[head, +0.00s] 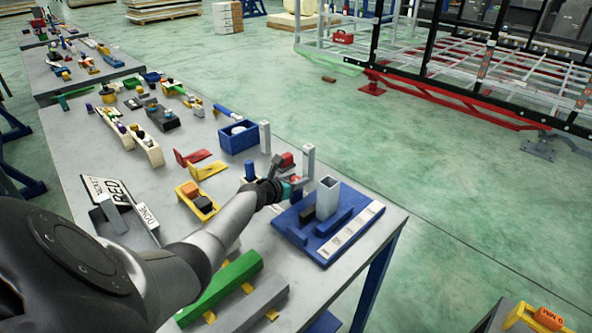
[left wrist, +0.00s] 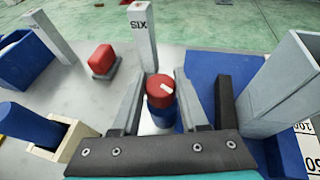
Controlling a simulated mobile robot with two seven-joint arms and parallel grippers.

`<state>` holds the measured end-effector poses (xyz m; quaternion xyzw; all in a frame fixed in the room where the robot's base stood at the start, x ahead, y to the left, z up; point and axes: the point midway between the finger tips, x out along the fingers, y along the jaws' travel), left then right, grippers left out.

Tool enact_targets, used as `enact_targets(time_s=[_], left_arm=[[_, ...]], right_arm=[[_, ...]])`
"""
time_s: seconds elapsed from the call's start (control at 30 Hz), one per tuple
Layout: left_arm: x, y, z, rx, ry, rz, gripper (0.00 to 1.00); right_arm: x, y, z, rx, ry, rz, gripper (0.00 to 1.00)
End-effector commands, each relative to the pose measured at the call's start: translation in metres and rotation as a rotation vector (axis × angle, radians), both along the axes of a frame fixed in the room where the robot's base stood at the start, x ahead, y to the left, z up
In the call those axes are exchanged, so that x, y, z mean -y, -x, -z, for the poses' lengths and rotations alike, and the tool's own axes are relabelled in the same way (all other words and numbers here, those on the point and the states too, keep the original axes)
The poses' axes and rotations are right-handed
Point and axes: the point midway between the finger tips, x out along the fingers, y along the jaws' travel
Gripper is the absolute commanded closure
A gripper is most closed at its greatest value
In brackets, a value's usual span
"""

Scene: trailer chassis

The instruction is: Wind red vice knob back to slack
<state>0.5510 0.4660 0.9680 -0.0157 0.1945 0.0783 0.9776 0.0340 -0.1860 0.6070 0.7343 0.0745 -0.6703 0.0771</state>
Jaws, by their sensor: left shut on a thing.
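The red knob (left wrist: 160,88) has a white mark on its top and a blue part below it. It stands between the fingers of my left gripper (left wrist: 158,95) in the left wrist view. The gripper is shut on it, one finger on each side. In the head view my left gripper (head: 288,187) is at the left edge of the blue vice base (head: 349,207); the knob is mostly hidden there. A grey square tube (head: 327,198) stands upright on the base beside a dark block; it also shows in the left wrist view (left wrist: 283,85). My right gripper is not in view.
A grey post marked SIX (left wrist: 143,38) and a red block (left wrist: 103,60) stand just beyond the knob. A blue bin (head: 238,137) and a blue cylinder in a pale holder (left wrist: 28,125) are nearby. The table's right edge lies close past the vice.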

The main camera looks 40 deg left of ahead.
Motion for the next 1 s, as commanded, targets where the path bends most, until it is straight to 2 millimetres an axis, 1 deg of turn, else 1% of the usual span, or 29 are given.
enact_targets(time_s=[0.03, 0.3, 0.6, 1.0], left_arm=[[0.003, 0.0, -0.001, -0.003, 0.006, -0.016, 1.0], [0.002, 0.0, 0.0, -0.003, 0.004, -0.101, 1.0], [0.002, 0.0, 0.001, -0.002, 0.006, -0.177, 1.0], [0.003, 0.0, 0.002, 0.0, 0.012, -0.274, 1.0]], right_arm=[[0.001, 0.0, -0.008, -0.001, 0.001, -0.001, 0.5], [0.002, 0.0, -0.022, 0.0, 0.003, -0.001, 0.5], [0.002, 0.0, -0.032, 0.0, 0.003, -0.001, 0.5], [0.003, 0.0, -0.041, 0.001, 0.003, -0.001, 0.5]])
